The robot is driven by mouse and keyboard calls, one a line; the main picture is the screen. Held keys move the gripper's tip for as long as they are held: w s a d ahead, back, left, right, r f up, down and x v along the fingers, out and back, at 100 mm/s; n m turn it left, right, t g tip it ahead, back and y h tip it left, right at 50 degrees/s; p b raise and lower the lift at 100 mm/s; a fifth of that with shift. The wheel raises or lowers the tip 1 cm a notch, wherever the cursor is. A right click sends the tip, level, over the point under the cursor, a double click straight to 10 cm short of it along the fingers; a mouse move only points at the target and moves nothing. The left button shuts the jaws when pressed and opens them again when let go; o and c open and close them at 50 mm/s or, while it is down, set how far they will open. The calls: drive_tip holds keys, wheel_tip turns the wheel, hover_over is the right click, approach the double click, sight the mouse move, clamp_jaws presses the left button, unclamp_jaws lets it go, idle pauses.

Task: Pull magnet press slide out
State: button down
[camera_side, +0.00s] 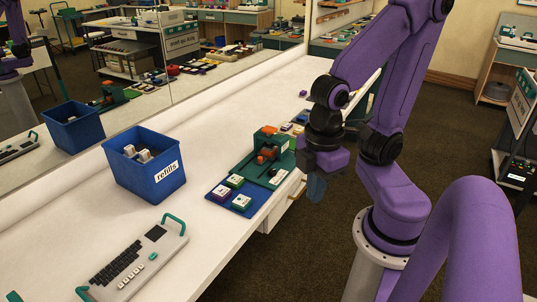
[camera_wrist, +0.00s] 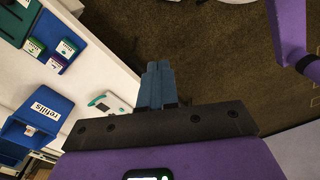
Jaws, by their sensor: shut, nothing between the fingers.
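The magnet press (camera_side: 283,163) has a dark green base with orange parts and a small black knob. It stands on the white bench near its front edge, in the middle of the side view. In the wrist view only a green piece of it (camera_wrist: 14,22) shows at the upper left. I cannot make out the slide clearly. My gripper (camera_side: 316,188) is in front of and to the right of the press, past the bench edge and apart from it. Its blue-grey fingers (camera_wrist: 157,72) are shut together, empty, over the dark carpet in the wrist view.
A blue tray (camera_side: 219,194) with white-topped boxes adjoins the press on the left. A blue "refills" bin (camera_side: 170,178) stands behind it. A white keyboard unit (camera_side: 135,262) with green handles lies nearer the camera. A drawer (camera_side: 283,200) is under the bench. A mirror backs the bench.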

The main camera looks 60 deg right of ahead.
drive_tip(key=c, duration=1.8)
unclamp_jaws()
drive_tip(key=o, duration=0.5)
drive_tip(key=shift+c, duration=0.2)
drive_tip(key=o, duration=0.3)
drive_tip(key=shift+n, duration=0.4)
drive_tip(key=w, duration=0.7)
drive_tip(key=w+a+r, duration=0.1)
drive_tip(key=w, duration=0.3)
drive_tip(key=shift+w+a, duration=0.1)
drive_tip(key=shift+w, duration=0.1)
drive_tip(key=w+d, duration=0.6)
drive_tip(key=w, duration=0.7)
drive_tip(key=n, duration=0.3)
hover_over(260, 155)
drive_tip(key=s+a, duration=0.2)
drive_tip(key=a, duration=0.1)
wheel_tip(260, 155, down, 8)
wheel_tip(260, 155, down, 17)
drive_tip(key=shift+a+r, duration=0.1)
drive_tip(key=shift+a, duration=0.1)
clamp_jaws()
